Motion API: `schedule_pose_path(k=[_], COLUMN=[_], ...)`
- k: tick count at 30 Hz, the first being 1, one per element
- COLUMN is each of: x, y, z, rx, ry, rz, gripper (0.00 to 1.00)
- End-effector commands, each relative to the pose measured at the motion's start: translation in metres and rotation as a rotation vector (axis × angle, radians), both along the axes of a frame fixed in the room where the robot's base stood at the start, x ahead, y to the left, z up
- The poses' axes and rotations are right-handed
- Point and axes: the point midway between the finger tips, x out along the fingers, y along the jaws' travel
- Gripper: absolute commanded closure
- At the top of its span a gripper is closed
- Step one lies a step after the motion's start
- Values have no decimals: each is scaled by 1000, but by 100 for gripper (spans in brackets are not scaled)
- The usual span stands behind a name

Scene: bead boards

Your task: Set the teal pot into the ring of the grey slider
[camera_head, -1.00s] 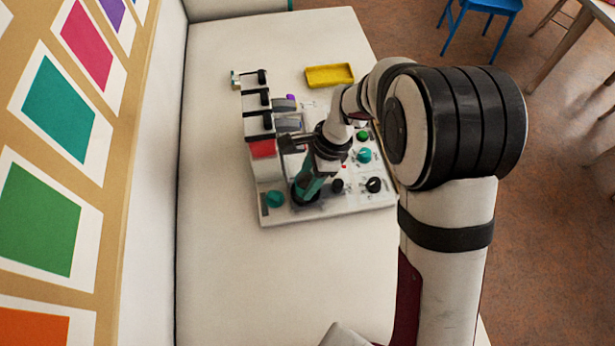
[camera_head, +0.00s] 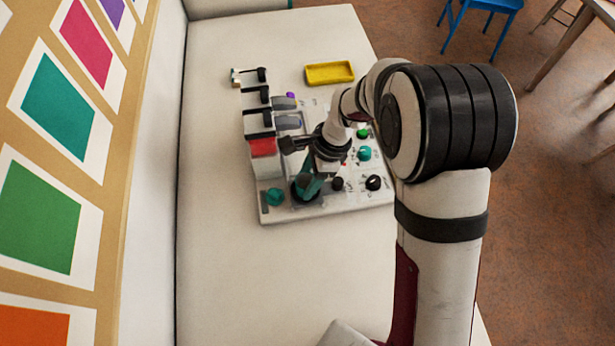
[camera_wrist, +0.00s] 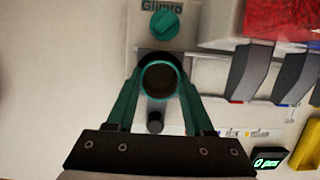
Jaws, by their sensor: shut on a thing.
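My gripper (camera_wrist: 158,85) is shut on the teal pot (camera_wrist: 144,76), whose round rim and dark inside face the wrist camera. The teal fingers reach to either side of it. In the head view my gripper (camera_head: 307,187) is low over the near part of the board, just right of a teal knob (camera_head: 275,197). The pot there blends with the teal fingers and a dark round shape. Grey slider-like pieces (camera_head: 288,122) stick out from the board's left blocks; they also show in the wrist view (camera_wrist: 246,74). I cannot make out the slider's ring or whether the pot touches it.
The white board (camera_head: 340,208) carries a red block (camera_head: 263,147), a black knob (camera_head: 373,183) and green and teal knobs at the right. A yellow tray (camera_head: 329,74) lies behind it. The table (camera_head: 225,270) is clear in front and left.

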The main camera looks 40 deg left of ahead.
Motion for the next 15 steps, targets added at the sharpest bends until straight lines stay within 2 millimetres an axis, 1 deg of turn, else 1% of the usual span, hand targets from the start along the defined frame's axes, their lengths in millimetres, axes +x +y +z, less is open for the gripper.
schedule_pose_path(k=[6, 14, 15], x=[0, 0, 0], y=[0, 0, 0], z=[-6, -6, -6], rx=[-1, -1, -1], ry=[1, 1, 1], rz=[0, 0, 1], gripper=[100, 100, 44])
